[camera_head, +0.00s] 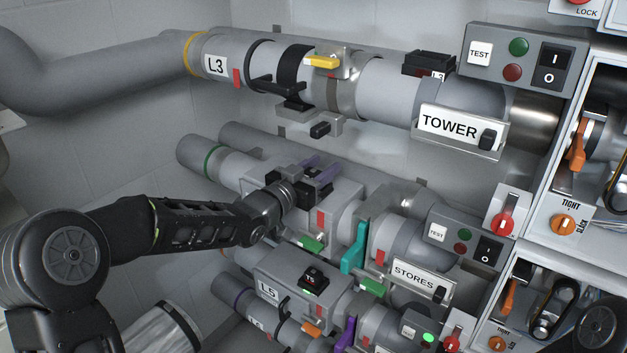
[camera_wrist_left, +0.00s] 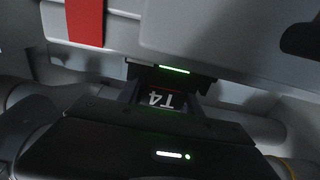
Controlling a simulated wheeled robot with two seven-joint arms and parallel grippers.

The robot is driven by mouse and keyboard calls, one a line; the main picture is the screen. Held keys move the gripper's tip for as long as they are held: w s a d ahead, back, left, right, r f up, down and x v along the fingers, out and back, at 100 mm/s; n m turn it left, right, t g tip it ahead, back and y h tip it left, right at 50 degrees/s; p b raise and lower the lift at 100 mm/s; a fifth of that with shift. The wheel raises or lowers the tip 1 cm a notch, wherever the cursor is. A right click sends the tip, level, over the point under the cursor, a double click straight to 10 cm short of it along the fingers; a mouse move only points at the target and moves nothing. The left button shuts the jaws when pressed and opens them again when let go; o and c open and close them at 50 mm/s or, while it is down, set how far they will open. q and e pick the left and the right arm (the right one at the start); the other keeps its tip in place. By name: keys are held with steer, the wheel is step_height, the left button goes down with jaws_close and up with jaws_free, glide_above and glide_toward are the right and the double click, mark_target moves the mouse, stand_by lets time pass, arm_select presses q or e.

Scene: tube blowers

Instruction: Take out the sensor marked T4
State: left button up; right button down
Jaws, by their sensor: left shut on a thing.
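The sensor marked T4 (camera_wrist_left: 162,98) is a small dark block with a white label that reads upside down in the left wrist view. It sits at the grey pipe housing (camera_wrist_left: 220,40), just under a black holder with a lit green strip (camera_wrist_left: 174,70). My left gripper (camera_head: 318,178) reaches in from the left at the middle pipe and is shut on the sensor. In the head view the gripper and wrist largely hide the sensor. Whether it is still seated in its holder cannot be told. My right gripper is not in view.
The L3 pipe with the TOWER sign (camera_head: 448,124) runs above the gripper. Below it are the L5 housing with another black sensor (camera_head: 313,278), a teal lever (camera_head: 354,248) and the STORES sign (camera_head: 418,277). Switch boxes and cabinets stand at the right.

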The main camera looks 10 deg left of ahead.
arm_select(q)
jaws_close()
steer(key=shift+r, duration=0.15)
steer(key=shift+r, duration=0.6)
step_height(320, 180, up, 2)
steer(key=shift+b, duration=0.45)
steer(key=b+v, duration=0.1)
steer(key=v, duration=1.7)
steer(key=shift+d, duration=0.1)
